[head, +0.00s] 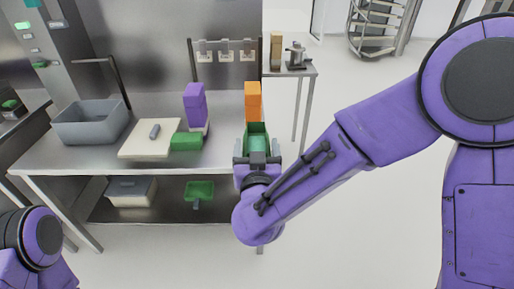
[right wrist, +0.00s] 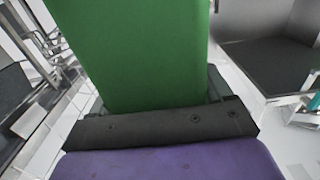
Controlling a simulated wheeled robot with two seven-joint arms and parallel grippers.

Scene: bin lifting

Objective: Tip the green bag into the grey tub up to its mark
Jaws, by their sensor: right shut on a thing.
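My right gripper (head: 257,151) is shut on the green bag (head: 256,130), with a finger on each side of it. The bag is held at the right end of the steel table, and its top looks open. In the right wrist view the bag (right wrist: 135,55) rises large in front of the gripper. The grey tub (head: 89,125) stands at the left end of the table, well apart from the bag. Its inside looks empty from here, and I cannot make out its mark. My left arm shows at the bottom left, but its gripper is out of view.
Between bag and tub, the table (head: 95,164) holds a cream board (head: 149,145) with a small grey tool, a green block (head: 187,141) and a purple bag (head: 195,103). An orange bag (head: 253,96) stands behind the held bag. A lower shelf holds another grey tub (head: 130,192) and a green scoop (head: 199,190).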

